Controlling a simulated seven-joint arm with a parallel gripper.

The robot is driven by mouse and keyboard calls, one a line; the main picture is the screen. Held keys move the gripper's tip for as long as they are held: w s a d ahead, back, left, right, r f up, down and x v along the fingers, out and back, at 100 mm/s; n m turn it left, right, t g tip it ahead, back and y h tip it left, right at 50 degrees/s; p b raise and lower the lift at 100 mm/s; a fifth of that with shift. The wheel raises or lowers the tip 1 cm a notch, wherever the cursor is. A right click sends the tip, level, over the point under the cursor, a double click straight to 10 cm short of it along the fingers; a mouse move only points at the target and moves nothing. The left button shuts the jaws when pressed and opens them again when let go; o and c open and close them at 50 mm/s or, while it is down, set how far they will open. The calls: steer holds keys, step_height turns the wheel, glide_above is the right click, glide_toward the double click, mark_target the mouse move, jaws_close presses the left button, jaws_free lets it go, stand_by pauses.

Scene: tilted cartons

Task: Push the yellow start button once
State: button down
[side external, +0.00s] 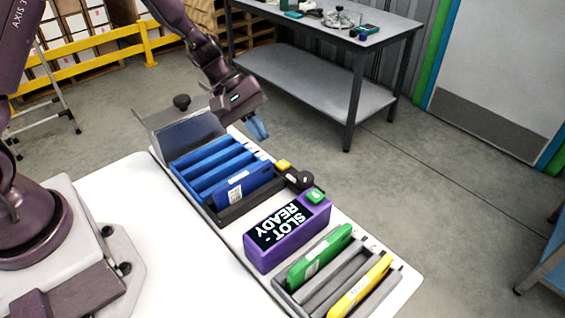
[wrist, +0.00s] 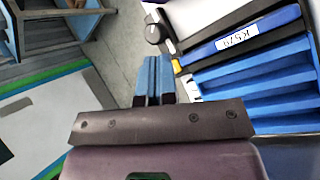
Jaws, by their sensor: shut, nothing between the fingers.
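The yellow start button (side external: 283,164) sits on the far edge of the white worktop, beside the blue slotted rack. In the wrist view the yellow button (wrist: 177,67) shows just right of my fingertips, partly hidden by a finger. My gripper (side external: 259,131) has blue fingers and is shut and empty. It hangs above the worktop's far edge, up and left of the button in the side view and apart from it. In the wrist view my gripper (wrist: 153,62) shows its two blue fingers side by side.
A black knob (side external: 304,180) and a green button (side external: 315,196) stand beside the yellow button. A purple box (side external: 290,236) reads "SLOT - READY". The blue rack (side external: 190,160) holds a labelled blue carton (side external: 240,187). A grey rack holds a green carton (side external: 318,256) and a yellow carton (side external: 360,287).

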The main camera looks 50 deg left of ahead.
mark_target(281, 165)
steer(key=shift+w+a+f+n+t, duration=0.1)
steer(key=shift+w+f+n+t, duration=0.15)
steer(key=shift+w+f+n, duration=0.3)
steer(key=shift+w+f+n+t, duration=0.25)
steer(key=shift+w+f+n, duration=0.1)
steer(key=shift+w, duration=0.35)
steer(key=w, duration=0.1)
steer(key=w+n+t, duration=0.1)
steer(key=w+r+n+t, duration=0.1)
steer(key=shift+w+a+r, duration=0.1)
steer(key=shift+w+a, duration=0.15)
steer(key=shift+w, duration=0.15)
steer(key=shift+f, duration=4.45)
steer(key=shift+f, duration=0.4)
steer(key=shift+f, duration=0.35)
steer(key=shift+s+f, duration=0.2)
steer(key=shift+f, duration=0.35)
